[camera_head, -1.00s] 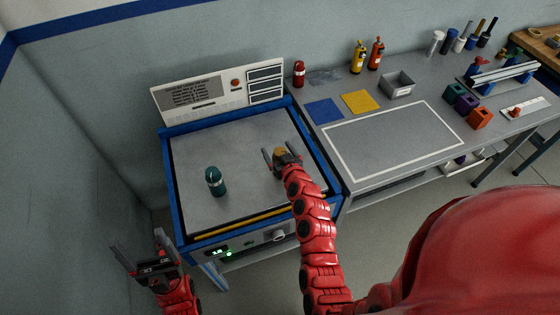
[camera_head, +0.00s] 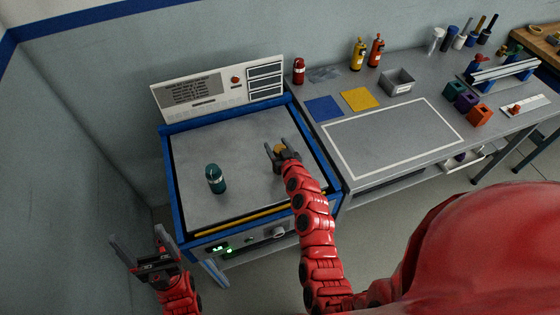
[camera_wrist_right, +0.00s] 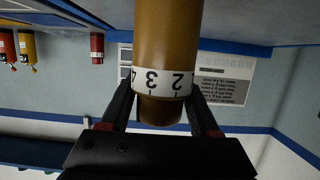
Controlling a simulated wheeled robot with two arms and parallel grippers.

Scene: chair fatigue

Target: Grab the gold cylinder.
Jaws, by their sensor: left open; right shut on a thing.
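The gold cylinder (camera_wrist_right: 167,40) fills the upper middle of the right wrist view and has a white band with black numbers. In the head view only its top (camera_head: 279,149) shows, over the grey platform of the test machine. My right gripper (camera_head: 280,152) is shut on the gold cylinder, with a finger on each side of it; the fingers also show in the right wrist view (camera_wrist_right: 160,115). Whether the cylinder touches the platform is hidden. My left gripper (camera_head: 139,247) is open and empty at the lower left, beside the machine. A teal cylinder (camera_head: 215,179) stands on the platform to the left.
The machine's blue frame (camera_head: 168,180) edges the platform, with a white panel (camera_head: 220,88) behind. On the right bench stand a red cylinder (camera_head: 299,71), blue mat (camera_head: 323,109), yellow mat (camera_head: 360,100) and grey bin (camera_head: 397,82). The platform's middle is clear.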

